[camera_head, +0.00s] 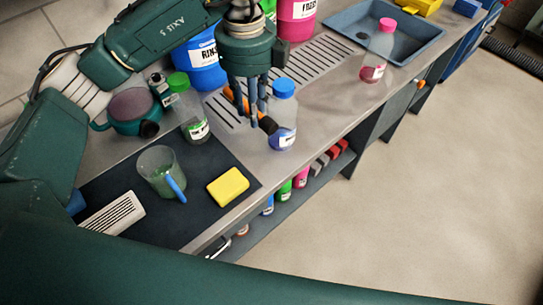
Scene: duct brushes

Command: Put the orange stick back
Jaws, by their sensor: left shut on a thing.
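My left gripper (252,116) points down over the slotted drain strip at the back of the counter. It is shut on the orange stick (232,95), which runs across between the fingers and has a dark end low at the right. The fingers hide part of the stick. A clear cup (158,172) with a blue stick (176,189) leaning out of it stands on the dark mat, to the lower left of my left gripper. My right gripper is not in view.
A blue-capped bottle (283,115) stands just right of my left gripper. A green-capped bottle (190,112) and a teal pot-like thing (131,112) stand left of it. A yellow sponge (228,187) lies on the mat (205,220).

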